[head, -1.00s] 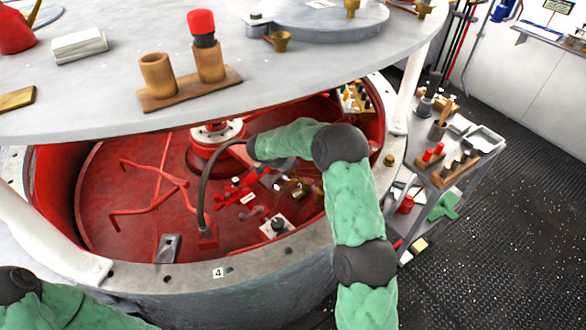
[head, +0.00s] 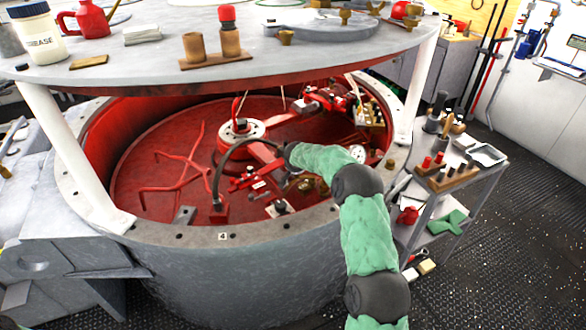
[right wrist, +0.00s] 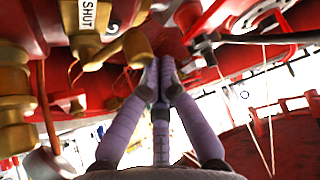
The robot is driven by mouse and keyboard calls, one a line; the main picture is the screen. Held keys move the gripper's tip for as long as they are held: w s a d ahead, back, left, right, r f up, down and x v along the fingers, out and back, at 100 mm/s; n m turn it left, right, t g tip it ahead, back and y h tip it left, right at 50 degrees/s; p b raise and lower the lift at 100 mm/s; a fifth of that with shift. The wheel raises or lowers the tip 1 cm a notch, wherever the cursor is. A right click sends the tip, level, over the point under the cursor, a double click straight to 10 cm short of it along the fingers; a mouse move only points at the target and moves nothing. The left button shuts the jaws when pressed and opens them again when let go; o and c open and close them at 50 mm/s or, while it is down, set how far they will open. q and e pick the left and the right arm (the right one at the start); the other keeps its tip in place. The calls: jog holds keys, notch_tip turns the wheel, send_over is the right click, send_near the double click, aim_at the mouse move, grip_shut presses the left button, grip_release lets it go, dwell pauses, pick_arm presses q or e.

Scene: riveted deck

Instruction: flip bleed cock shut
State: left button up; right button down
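In the right wrist view a brass fitting with a white SHUT plate (right wrist: 93,15) hangs at the upper left; it appears to be the bleed cock. A rounded brass handle or knob (right wrist: 132,46) sticks out from it. My right gripper (right wrist: 160,66) has its purple-grey fingers drawn together, just right of this knob. Contact with the knob cannot be told. I see nothing held between the fingers. In the head view my right arm reaches over the rim into the red pit, and its gripper is mostly hidden. Small brass parts (head: 306,187) show below its wrist. My left gripper is out of view.
The round pit's grey rim (head: 160,238) and white posts (head: 65,150) surround the work. A grey table top (head: 130,62) overhangs it. A dark curved hose (head: 217,175) arches beside my wrist. A tool cart (head: 465,185) stands at the right.

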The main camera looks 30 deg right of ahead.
jog(key=shift+s+a+n+y+p, duration=0.2)
jog(key=shift+s+n+y+p, duration=0.15)
jog(key=shift+n, duration=0.25)
jog(key=shift+s+a+f+n+t+y+p, duration=0.1)
jog(key=shift+s+a+n+t+y+p, duration=0.2)
jog(key=shift+n+y, duration=0.4)
jog(key=shift+s+a+f+b, duration=0.1)
jog(key=shift+s+a+b, duration=0.1)
jog(key=shift+s+b, duration=0.5)
jog(key=shift+s+f, duration=0.1)
jog(key=shift+s, duration=0.1)
